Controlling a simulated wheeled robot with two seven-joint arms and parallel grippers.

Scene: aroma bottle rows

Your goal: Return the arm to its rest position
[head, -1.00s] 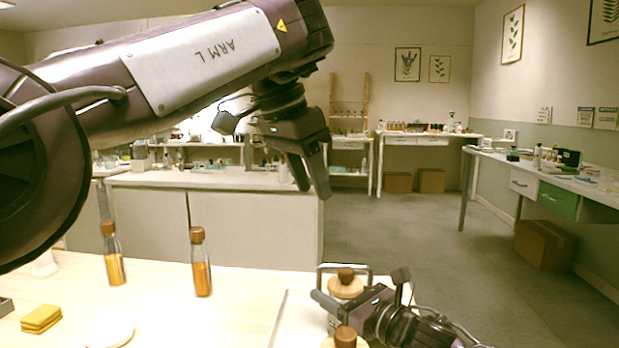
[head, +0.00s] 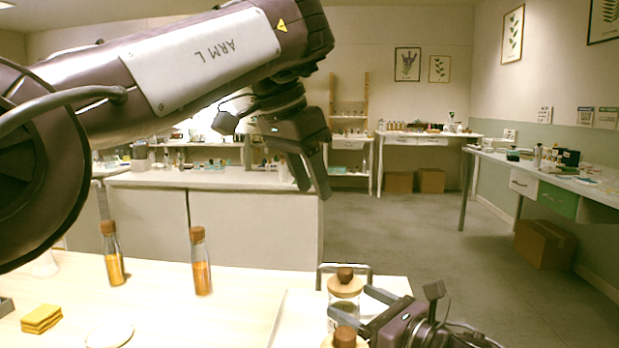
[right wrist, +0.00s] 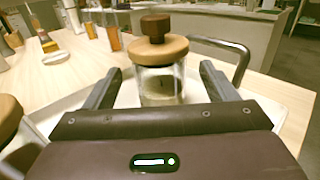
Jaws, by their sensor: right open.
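My right gripper (head: 364,308) is open and empty at the front right of the table. In the right wrist view its two fingers (right wrist: 160,72) point toward a glass jar (right wrist: 160,86) with a round wooden lid and knob; a gap shows on each side. The jar also shows in the head view (head: 344,292), upright on a white tray (head: 298,315). My left gripper (head: 308,172) hangs high above the far side of the table, fingers downward, with nothing visible in it; its opening is unclear.
A second wooden-lidded jar (head: 345,338) stands in front, close to my right gripper. The tray has a raised metal handle (head: 345,266). Two corked bottles (head: 200,270) (head: 113,262), yellow pads (head: 41,319) and a white dish (head: 110,333) are at left. Between bottles and tray the table is clear.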

